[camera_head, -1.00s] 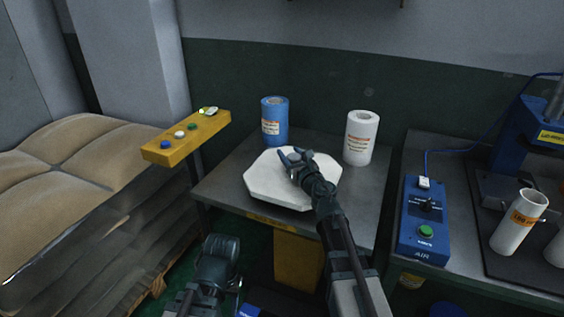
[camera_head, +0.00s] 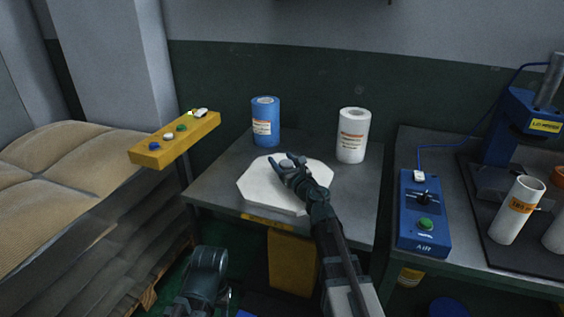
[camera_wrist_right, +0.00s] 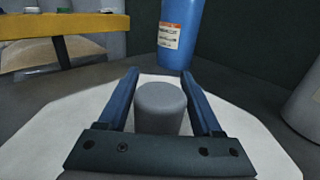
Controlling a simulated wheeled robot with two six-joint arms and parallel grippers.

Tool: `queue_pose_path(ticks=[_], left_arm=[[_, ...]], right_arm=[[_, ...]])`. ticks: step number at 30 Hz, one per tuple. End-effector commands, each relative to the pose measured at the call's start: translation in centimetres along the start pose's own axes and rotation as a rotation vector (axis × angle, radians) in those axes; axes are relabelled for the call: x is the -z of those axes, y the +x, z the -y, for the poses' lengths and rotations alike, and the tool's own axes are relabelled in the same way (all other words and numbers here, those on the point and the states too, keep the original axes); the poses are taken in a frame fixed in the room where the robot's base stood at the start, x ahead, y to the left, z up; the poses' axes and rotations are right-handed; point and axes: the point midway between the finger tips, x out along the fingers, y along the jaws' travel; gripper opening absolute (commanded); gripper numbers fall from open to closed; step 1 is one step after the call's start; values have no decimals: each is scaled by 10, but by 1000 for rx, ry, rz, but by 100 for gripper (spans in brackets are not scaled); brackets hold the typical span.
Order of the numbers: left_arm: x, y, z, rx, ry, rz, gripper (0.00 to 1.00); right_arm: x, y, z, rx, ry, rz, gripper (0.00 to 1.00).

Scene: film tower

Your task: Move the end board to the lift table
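The end board, a white eight-sided slab (camera_head: 258,190), lies flat on the dark grey table (camera_head: 215,190) with the yellow label on its front edge; I cannot tell if this is the lift table. A grey round knob stands up from the board and shows in the right wrist view (camera_wrist_right: 160,105). My right gripper (camera_head: 287,162) is over the board with a finger on each side of the knob. Narrow gaps show between knob and fingers in the wrist view. The board's middle is hidden by my right gripper. My left arm shows at the bottom, but its fingers do not show.
A blue roll (camera_head: 265,120) and a white roll (camera_head: 352,135) stand behind the board. A yellow button box (camera_head: 175,140) is at the left, beside stacked sacks (camera_head: 60,180). At the right, another bench holds a blue control box (camera_head: 424,215) and a white tube (camera_head: 518,210).

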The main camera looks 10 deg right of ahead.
Motion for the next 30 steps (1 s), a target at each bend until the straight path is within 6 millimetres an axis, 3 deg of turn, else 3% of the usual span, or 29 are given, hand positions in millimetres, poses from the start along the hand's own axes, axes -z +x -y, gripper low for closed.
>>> queue_pose_path(ticks=[1,3,16,23,30], left_arm=[[0,0,0,0,0,0,50],[0,0,0,0,0,0,50],[0,-5,0,0,0,0,50],[0,-3,0,0,0,0,50],[0,-3,0,0,0,0,50]], right_arm=[[0,0,0,0,0,0,78],[0,0,0,0,0,0,88],[-5,0,0,0,0,0,88],[-3,-31,-1,1,0,0,88],[-3,-81,-2,1,0,0,88]])
